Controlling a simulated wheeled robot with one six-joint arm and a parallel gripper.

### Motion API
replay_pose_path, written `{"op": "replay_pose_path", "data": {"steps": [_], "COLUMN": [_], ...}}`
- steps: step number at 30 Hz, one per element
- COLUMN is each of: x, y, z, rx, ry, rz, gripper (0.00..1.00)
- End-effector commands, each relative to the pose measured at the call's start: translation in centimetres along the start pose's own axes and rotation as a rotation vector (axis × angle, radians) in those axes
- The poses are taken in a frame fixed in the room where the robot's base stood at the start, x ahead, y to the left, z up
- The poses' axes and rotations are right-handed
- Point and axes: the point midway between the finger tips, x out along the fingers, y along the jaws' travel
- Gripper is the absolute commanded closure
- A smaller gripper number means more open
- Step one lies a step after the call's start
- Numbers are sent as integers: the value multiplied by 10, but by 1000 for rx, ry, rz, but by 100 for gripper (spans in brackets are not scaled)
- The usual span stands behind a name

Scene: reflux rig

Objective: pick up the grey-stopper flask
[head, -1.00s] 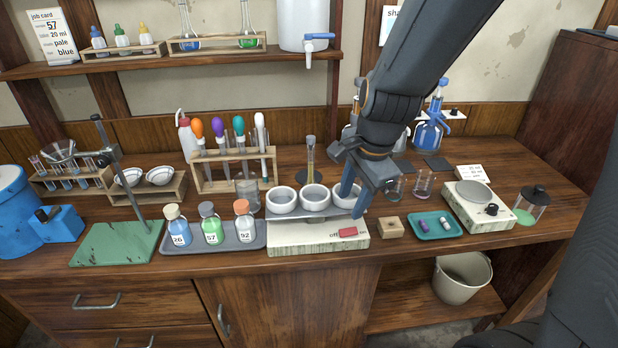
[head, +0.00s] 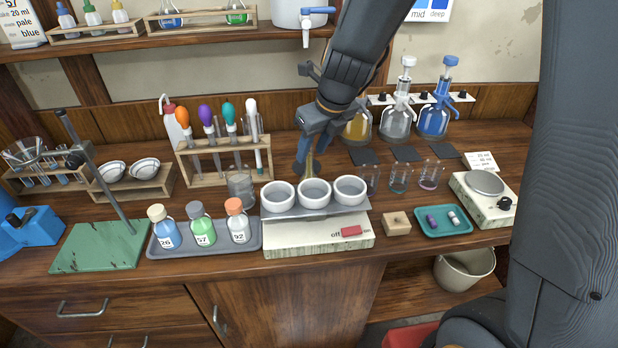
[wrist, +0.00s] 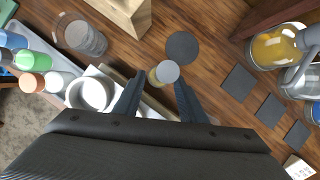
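A grey-stopper flask (head: 203,232), labelled 57 with green liquid, stands upright in the middle of a grey tray (head: 165,252), between a cream-stopper flask (head: 165,235) and an orange-stopper one (head: 238,228). Its green body also shows at the left of the wrist view (wrist: 38,62). My gripper (head: 304,168) is open behind the three white bowls, up and right of this flask and well apart from it. In the wrist view, a slim yellowish vessel with a grey top (wrist: 167,72) shows between the fingertips; I cannot tell whether they touch it.
The white-bowl heater (head: 318,236) stands right of the tray. A glass beaker (head: 240,188) and a wooden dropper rack (head: 200,184) stand behind the flasks. A green stand base with a tilted rod (head: 98,247) is at left. Pump bottles (head: 397,120) stand at back right.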

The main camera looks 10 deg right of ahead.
Motion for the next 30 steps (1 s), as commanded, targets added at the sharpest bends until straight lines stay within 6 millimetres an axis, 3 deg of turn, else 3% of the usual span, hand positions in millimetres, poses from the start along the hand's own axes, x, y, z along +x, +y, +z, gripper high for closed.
{"op": "replay_pose_path", "data": {"steps": [9, 19, 20, 26, 30], "x": [43, 49, 49, 49, 49], "y": [-3, -3, -3, -3, -3], "z": [-1, -1, -1, -1, -1], "rx": [0, -1, -1, -2, -2], "ry": [2, 0, 1, 1, 1], "rz": [1, -1, -1, -1, -1], "gripper": [63, 63, 64, 98, 100]}}
